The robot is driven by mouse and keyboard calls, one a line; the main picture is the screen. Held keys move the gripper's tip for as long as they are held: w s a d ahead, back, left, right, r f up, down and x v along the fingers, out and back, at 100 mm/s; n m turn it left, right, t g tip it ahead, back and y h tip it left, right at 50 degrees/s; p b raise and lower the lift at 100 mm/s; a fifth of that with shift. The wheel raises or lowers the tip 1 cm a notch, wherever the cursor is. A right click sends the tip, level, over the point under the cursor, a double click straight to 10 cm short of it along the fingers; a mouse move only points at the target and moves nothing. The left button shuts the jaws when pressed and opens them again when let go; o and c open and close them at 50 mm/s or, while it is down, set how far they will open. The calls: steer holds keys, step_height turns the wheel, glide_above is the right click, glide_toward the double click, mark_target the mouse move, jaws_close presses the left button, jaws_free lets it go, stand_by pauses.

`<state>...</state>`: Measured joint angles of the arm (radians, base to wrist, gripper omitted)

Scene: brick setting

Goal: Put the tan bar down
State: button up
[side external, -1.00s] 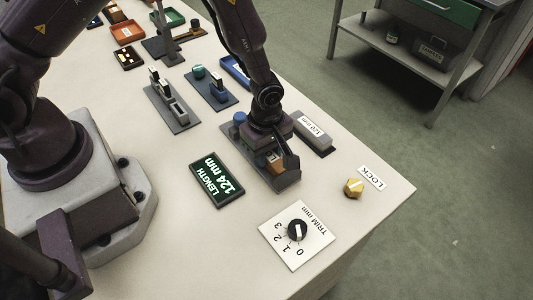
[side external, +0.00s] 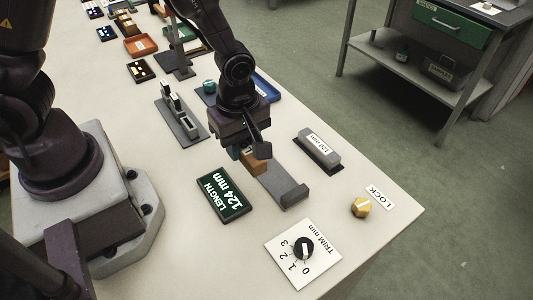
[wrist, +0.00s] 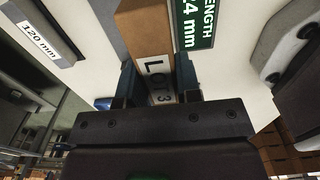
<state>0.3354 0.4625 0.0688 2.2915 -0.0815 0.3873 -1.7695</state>
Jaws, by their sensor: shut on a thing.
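The tan bar (wrist: 147,32) is between my fingers in the wrist view, with a "LOT 3" label on it. Its end also shows below my gripper in the side view (side external: 257,163). My gripper (side external: 243,150) is shut on the bar. It is over the far end of the grey measuring fixture (side external: 281,184), whose upright end block shows at the near right. The side view does not clearly show how far the bar is from the fixture.
A green display (side external: 222,194) reading "LENGTH 124 mm" lies left of the fixture. A grey 120 mm block (side external: 319,147) is to its right. A trim dial (side external: 303,248) and yellow lock knob (side external: 361,207) are nearer the front. Bare table lies between them.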

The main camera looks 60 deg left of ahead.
steer(key=s+a+r, duration=0.2)
steer(key=s+r, duration=0.1)
steer(key=s, duration=0.4)
steer(key=w+a, duration=0.7)
steer(key=a, duration=0.4)
steer(key=w+a, duration=0.8)
steer(key=a, duration=0.2)
steer(key=w+a+f, duration=0.1)
steer(key=w+f, duration=0.2)
steer(key=w, duration=0.1)
steer(key=w+a+f, duration=0.2)
steer(key=w+f, duration=0.1)
steer(key=w, duration=0.1)
steer(key=w+a+f, duration=0.2)
steer(key=w+f, duration=0.1)
steer(key=w, duration=0.1)
steer(key=shift+w+a+f, duration=0.1)
steer(key=shift+a+f, duration=0.1)
steer(key=shift+f, duration=0.05)
steer(key=shift+w+f, duration=0.15)
steer(key=shift+f, duration=1.6)
